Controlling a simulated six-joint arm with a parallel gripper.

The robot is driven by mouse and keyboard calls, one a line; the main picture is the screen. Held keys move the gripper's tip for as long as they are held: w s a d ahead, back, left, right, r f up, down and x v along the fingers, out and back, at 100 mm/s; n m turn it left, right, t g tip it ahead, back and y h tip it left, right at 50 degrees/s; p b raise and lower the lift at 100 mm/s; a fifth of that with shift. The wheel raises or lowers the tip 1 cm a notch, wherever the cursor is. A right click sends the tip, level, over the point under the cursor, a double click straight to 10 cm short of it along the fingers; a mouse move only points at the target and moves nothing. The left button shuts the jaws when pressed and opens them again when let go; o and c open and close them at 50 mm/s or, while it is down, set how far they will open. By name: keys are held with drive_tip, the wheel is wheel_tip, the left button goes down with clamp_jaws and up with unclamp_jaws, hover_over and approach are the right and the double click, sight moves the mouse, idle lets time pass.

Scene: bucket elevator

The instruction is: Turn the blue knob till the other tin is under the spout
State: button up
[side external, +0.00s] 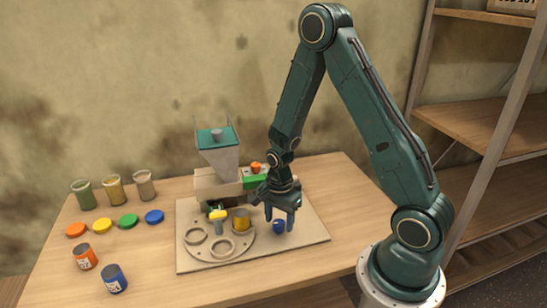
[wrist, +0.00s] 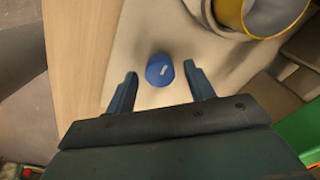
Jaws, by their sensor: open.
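The blue knob (side external: 279,226) stands on the right part of the beige board, and in the wrist view the knob (wrist: 160,70) has a short white mark on top. My gripper (side external: 281,219) points down over it, open. In the wrist view its two fingers stand on either side of the knob with gaps visible. A yellow tin (side external: 241,220) sits on the round turntable (side external: 221,236), left of the knob, and shows at the top right of the wrist view (wrist: 262,14). The turntable also has empty rings. The spout and what is under it are hard to make out.
A hopper (side external: 217,155) stands behind the turntable, with a green block (side external: 256,182) close to my wrist. An orange tin (side external: 85,256), a blue tin (side external: 115,279), coloured lids and several jars stand at the left. The board's front right is clear.

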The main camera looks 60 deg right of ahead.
drive_tip(key=c, duration=1)
drive_tip(key=shift+n, duration=0.4)
drive_tip(key=n, duration=0.3)
drive_tip(key=shift+n, duration=0.3)
drive_tip(key=n, duration=0.4)
drive_tip(key=shift+n, duration=0.3)
drive_tip(key=n, duration=0.8)
drive_tip(key=shift+n, duration=0.3)
